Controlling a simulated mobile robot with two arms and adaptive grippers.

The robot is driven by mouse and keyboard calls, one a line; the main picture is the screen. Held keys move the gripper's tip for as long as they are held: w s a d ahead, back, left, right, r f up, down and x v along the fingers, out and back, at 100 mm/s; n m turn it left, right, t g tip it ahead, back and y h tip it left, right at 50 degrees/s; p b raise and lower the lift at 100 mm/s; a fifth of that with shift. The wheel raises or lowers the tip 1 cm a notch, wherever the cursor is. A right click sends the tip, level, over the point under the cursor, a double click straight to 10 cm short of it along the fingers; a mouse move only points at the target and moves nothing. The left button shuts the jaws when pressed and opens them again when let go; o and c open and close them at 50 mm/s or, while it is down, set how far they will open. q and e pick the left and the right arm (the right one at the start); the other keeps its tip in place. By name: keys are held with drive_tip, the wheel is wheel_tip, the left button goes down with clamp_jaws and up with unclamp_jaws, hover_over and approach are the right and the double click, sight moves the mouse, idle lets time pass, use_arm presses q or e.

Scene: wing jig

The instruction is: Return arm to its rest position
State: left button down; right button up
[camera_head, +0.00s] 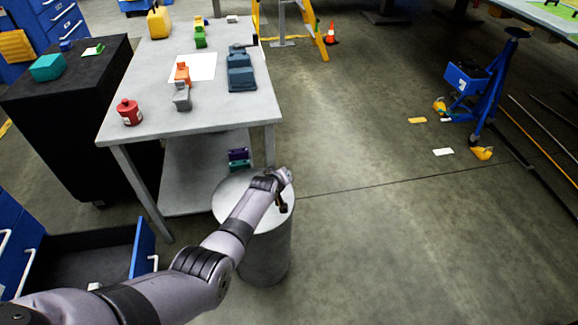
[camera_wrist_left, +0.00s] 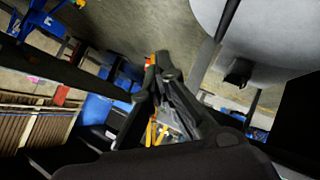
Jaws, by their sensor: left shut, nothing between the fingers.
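My left arm comes in from the lower left in the head view and reaches out over a grey drum with a pale lid (camera_head: 228,190). My left gripper (camera_head: 281,206) is at the drum's right edge, pointing down, and looks small and dark there. In the left wrist view the fingers of the left gripper (camera_wrist_left: 160,75) come together, shut, with nothing held between them. A pale round surface, likely the drum lid (camera_wrist_left: 275,45), shows at the upper right of that view. My right gripper is in neither view.
A grey workbench (camera_head: 150,105) with a red can (camera_head: 129,112), a blue vise-like block (camera_head: 241,72) and small parts stands beyond the drum. An open blue drawer (camera_head: 145,245) is at lower left. A blue stand (camera_head: 488,95) is at right. The middle floor is clear.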

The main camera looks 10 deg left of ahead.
use_arm(q)
drive_tip(key=s+a+f+m+g+p, duration=0.1)
drive_tip(key=s+f+m+g, duration=0.2)
drive_tip(key=s+f, duration=1.05)
drive_tip(key=s+f+m+g, duration=0.2)
drive_tip(key=s+f, duration=0.8)
drive_tip(key=s, duration=0.7)
drive_tip(key=s+a+f+m+g, duration=0.1)
drive_tip(key=s+f+m, duration=0.1)
drive_tip(key=s, duration=0.9)
drive_tip(key=s+a+f+m+g, duration=0.1)
drive_tip(key=s+f, duration=0.3)
drive_tip(key=s, duration=0.8)
drive_tip(key=s+a+f+m+g, duration=0.1)
drive_tip(key=s+f+m+g, duration=0.1)
drive_tip(key=s, duration=1)
drive_tip(key=shift+a+f+m+g+y, duration=0.3)
drive_tip(key=shift+f+g+y, duration=0.1)
drive_tip(key=shift+f, duration=0.25)
drive_tip(key=shift+s, duration=0.2)
